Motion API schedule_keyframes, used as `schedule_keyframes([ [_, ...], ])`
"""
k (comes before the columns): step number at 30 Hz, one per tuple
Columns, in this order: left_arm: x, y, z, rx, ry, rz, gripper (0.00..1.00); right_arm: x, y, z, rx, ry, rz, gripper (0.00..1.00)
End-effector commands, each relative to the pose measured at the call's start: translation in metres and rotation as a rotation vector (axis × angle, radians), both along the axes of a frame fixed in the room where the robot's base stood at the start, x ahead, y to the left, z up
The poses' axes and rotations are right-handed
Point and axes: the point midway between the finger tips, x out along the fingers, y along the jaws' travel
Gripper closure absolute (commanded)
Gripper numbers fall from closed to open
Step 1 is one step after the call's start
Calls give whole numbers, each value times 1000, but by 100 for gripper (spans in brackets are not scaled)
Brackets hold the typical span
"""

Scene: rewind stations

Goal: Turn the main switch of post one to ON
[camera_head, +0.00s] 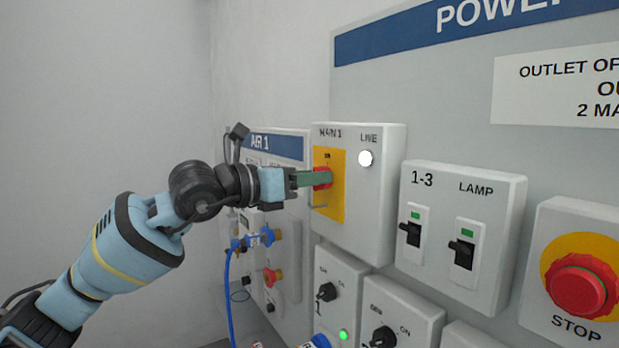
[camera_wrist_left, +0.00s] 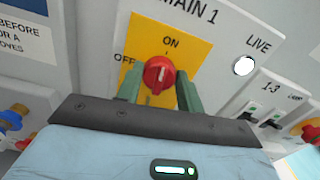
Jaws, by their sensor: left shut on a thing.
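The main switch is a red rotary knob (camera_head: 323,177) on a yellow plate (camera_head: 330,205), on a grey box labelled MAIN 1 (camera_head: 365,220). My left gripper (camera_head: 312,179) reaches it from the left, its green fingers shut on the knob. In the left wrist view the fingers stand on either side of the knob (camera_wrist_left: 159,74). OFF is printed to its upper left and ON above it. The knob's white mark points roughly up, toward ON. The round LIVE lamp (camera_head: 365,158) looks bright white. My right gripper is not in view.
To the right are a box with two black toggle switches (camera_head: 463,252) and a red STOP button (camera_head: 576,287). Smaller rotary switches (camera_head: 326,292) sit below. The AIR 1 panel (camera_head: 276,146) with a blue hose (camera_head: 229,290) is behind my left arm. The space left of it is clear.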

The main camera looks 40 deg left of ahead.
Motion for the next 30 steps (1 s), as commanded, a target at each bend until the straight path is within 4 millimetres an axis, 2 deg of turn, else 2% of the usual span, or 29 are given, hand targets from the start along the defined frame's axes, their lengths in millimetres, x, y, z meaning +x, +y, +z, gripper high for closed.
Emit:
schedule_keyframes([
  [10,0,0,0,115,-47,1,86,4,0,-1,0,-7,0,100],
  [19,0,0,0,125,-52,1,86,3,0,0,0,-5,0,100],
  [20,0,0,0,125,-52,1,59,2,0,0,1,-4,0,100],
  [24,0,0,0,124,-51,1,41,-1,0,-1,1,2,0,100],
  [30,0,0,0,123,-51,1,41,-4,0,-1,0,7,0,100],
])
